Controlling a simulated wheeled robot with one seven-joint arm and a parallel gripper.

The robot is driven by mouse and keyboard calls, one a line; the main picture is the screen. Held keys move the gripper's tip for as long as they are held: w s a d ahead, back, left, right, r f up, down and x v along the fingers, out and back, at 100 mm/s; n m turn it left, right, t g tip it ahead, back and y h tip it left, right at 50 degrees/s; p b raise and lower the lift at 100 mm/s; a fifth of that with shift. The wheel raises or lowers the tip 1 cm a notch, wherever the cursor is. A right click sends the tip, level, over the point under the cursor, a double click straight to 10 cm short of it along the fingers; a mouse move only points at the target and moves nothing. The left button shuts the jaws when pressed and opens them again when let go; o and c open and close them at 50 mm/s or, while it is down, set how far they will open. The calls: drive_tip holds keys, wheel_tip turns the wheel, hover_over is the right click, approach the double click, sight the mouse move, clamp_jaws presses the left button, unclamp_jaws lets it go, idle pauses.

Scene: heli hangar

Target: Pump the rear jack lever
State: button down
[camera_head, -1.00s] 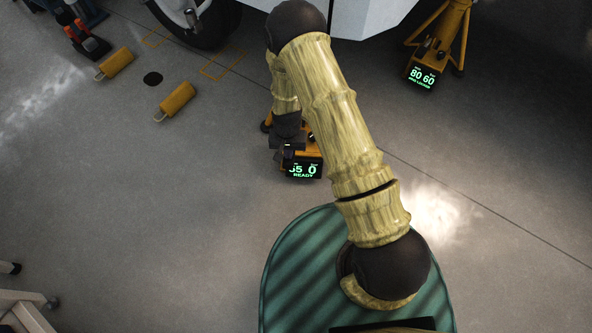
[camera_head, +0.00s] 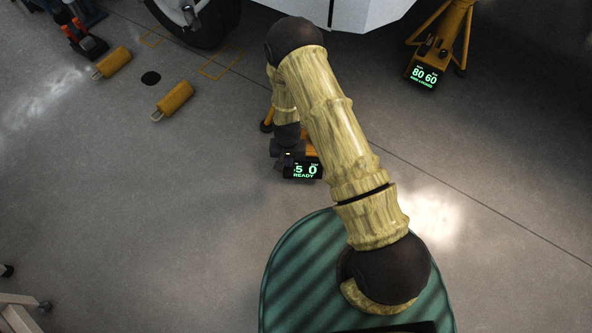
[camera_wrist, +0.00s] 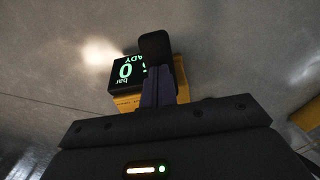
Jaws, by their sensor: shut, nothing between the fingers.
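The jack under my arm is an orange stand with a black display (camera_head: 303,171) reading "READY", a partly covered number ending in 5, and 0. The display also shows in the wrist view (camera_wrist: 125,72), with part of the jack's orange body (camera_wrist: 127,103) below it. My gripper (camera_wrist: 158,75) is shut and empty, in front of the display's edge and the orange body. In the head view my gripper (camera_head: 285,160) is at the display's left edge. A dark rounded block stands at the fingertips; I cannot tell if it is lever or fingertip. Most of the jack is hidden.
Another orange jack (camera_head: 441,40) with a display reading 80 60 stands at upper right. Two yellow chocks (camera_head: 174,101) lie left on the floor near a wheel (camera_head: 205,20). A white body edge (camera_head: 375,15) hangs at the top.

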wheel_tip(320, 180, up, 8)
drive_tip(key=p, duration=0.6)
drive_tip(key=shift+p, duration=0.35)
drive_tip(key=shift+f, duration=0.1)
drive_tip(key=shift+f+b, duration=2.5)
drive_tip(key=shift+f, duration=1.65)
wheel_tip(320, 180, up, 8)
drive_tip(key=p, duration=0.7)
drive_tip(key=shift+r, duration=0.2)
drive_tip(key=shift+w+f+b, duration=0.1)
drive_tip(key=shift+f+b, duration=2.2)
drive_tip(key=shift+f, duration=1.7)
wheel_tip(320, 180, up, 8)
drive_tip(key=p, duration=0.6)
drive_tip(key=shift+p, duration=0.35)
